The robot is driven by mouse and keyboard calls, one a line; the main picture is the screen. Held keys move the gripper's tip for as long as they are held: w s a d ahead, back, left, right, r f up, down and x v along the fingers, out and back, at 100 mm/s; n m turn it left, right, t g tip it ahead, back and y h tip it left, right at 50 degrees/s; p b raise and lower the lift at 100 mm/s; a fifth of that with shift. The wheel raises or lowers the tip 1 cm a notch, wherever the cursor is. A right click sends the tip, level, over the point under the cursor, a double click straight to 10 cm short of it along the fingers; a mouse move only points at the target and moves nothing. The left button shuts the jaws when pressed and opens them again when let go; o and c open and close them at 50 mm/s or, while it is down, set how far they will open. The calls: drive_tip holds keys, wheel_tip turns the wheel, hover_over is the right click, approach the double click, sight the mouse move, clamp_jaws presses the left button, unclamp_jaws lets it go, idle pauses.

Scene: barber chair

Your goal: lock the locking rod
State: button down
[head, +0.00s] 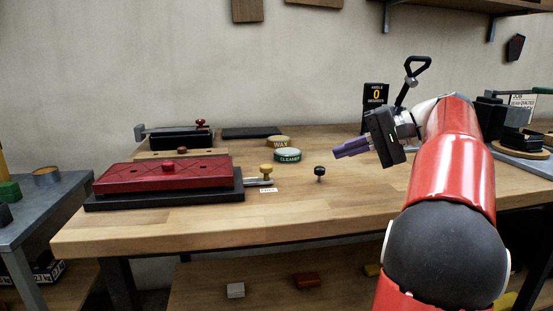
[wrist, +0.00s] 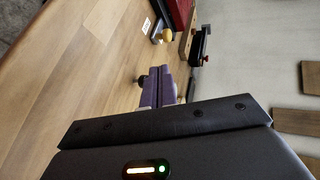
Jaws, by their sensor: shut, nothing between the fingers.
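A metal rod (head: 257,182), likely the locking rod, sticks out from the right side of a black base (head: 160,199) with a red plate (head: 135,178) on top. A brass-yellow knob (head: 266,169) stands on the rod; it also shows in the wrist view (wrist: 166,34). A small black knob (head: 319,171) stands on the table to the right of the rod; in the wrist view it is partly hidden behind my fingers. My gripper (head: 337,152) has purple fingers, shut and empty. It hangs above the table, right of both knobs and touching neither.
A wax tin (head: 278,141) and a green cleaner tin (head: 287,155) sit behind the rod. A smaller black fixture with a red knob (head: 201,123) stands at the back left. A black sign (head: 375,94) stands at the back. The front table area (head: 300,211) is clear.

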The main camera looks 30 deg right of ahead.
idle(0.3)
drive_tip(key=x, duration=0.8)
drive_tip(key=b+x, duration=0.1)
drive_tip(key=x, duration=0.3)
drive_tip(key=shift+w+a+r, duration=0.1)
drive_tip(key=shift+a+r, duration=0.15)
drive_tip(key=shift+w+a+f, duration=0.1)
drive_tip(key=shift+w+a, duration=0.45)
drive_tip(key=a, duration=0.2)
drive_tip(key=w+a, duration=0.1)
drive_tip(key=a, duration=0.1)
drive_tip(key=shift+b, duration=0.3)
